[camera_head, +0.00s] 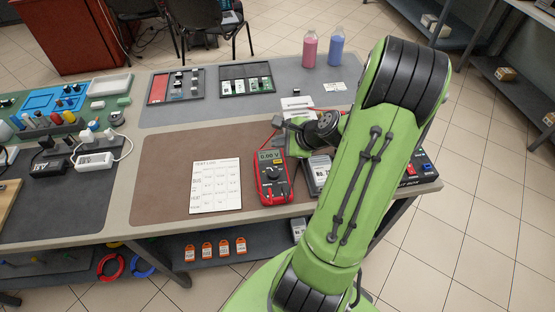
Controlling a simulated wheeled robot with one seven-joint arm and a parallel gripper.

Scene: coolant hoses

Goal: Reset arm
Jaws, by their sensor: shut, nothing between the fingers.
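My arm is green with black joints and reaches up from the bottom centre, bending over the right part of the table. My gripper (277,131) is at the arm's far end, above the table just behind the red multimeter (272,178). Its fingers are small in this view and point left; they look empty. The multimeter lies on the brown mat (160,165) and its display reads about 0.00. Part of the gripper and wrist is hidden behind my own arm.
A test log sheet (215,185) lies left of the multimeter. A grey device (318,170) and a dark box (422,165) stand beside my arm. A pink bottle (309,49) and a blue bottle (336,47) stand at the back. Trays with small parts (247,86) lie behind.

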